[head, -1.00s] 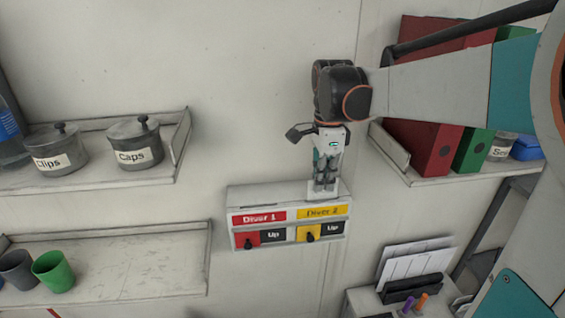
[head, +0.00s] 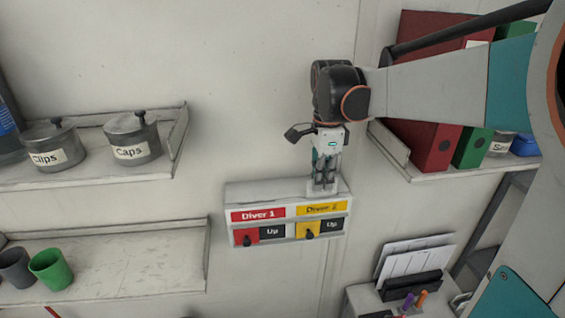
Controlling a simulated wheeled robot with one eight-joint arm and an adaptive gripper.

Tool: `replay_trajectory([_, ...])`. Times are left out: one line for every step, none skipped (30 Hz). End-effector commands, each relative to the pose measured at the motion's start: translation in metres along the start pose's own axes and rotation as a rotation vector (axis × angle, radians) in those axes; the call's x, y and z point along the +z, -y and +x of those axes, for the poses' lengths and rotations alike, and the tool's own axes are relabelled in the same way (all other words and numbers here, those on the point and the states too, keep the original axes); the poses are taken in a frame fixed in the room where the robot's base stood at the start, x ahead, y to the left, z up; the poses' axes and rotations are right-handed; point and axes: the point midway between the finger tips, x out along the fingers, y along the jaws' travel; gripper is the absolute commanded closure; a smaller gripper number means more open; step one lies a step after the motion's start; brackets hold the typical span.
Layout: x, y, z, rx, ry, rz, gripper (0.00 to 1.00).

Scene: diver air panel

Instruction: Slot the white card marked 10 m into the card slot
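My gripper (head: 324,185) points down at the top right of the wall panel (head: 250,197), above the yellow Diver 2 label (head: 321,209). Its fingertips are at or just above the panel's top face. A small pale patch (head: 340,187) shows beside and behind the fingertips; I cannot tell whether it is a card or part of the panel. No 10 m marking can be read anywhere. The fingers are too small to tell whether they are open or shut. The card slot cannot be made out; the gripper may hide it.
White sheets or cards (head: 415,262) stand in a dark holder (head: 412,287) at the lower right. Labelled pots (head: 132,140) and cups (head: 50,268) are on the left shelves. The wall left of the gripper is clear.

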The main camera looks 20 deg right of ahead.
Motion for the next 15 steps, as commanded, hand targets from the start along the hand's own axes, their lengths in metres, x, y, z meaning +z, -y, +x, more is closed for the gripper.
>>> replay_trajectory([0.0000, 0.0000, 0.0009, 0.000, 0.000, 0.000, 1.00])
replay_trajectory([0.0000, 0.0000, 0.0014, 0.000, 0.000, 0.000, 1.00])
replay_trajectory([0.0000, 0.0000, 0.0021, 0.000, 0.000, 0.000, 1.00])
replay_trajectory([0.0000, 0.0000, 0.0027, 0.000, 0.000, 0.000, 1.00])
replay_trajectory([0.0000, 0.0000, 0.0033, 0.000, 0.000, 0.000, 1.00])
replay_trajectory([0.0000, 0.0000, 0.0041, 0.000, 0.000, 0.000, 1.00])
replay_trajectory([0.0000, 0.0000, 0.0047, 0.000, 0.000, 0.000, 1.00])
replay_trajectory([0.0000, 0.0000, 0.0052, 0.000, 0.000, 0.000, 1.00])
replay_trajectory([0.0000, 0.0000, 0.0060, 0.000, 0.000, 0.000, 1.00])
replay_trajectory([0.0000, 0.0000, 0.0065, 0.000, 0.000, 0.000, 1.00])
replay_trajectory([0.0000, 0.0000, 0.0071, 0.000, 0.000, 0.000, 1.00])
replay_trajectory([0.0000, 0.0000, 0.0078, 0.000, 0.000, 0.000, 1.00])
replay_trajectory([0.0000, 0.0000, 0.0083, 0.000, 0.000, 0.000, 1.00])
replay_trajectory([0.0000, 0.0000, 0.0088, 0.000, 0.000, 0.000, 1.00])
replay_trajectory([0.0000, 0.0000, 0.0094, 0.000, 0.000, 0.000, 1.00])
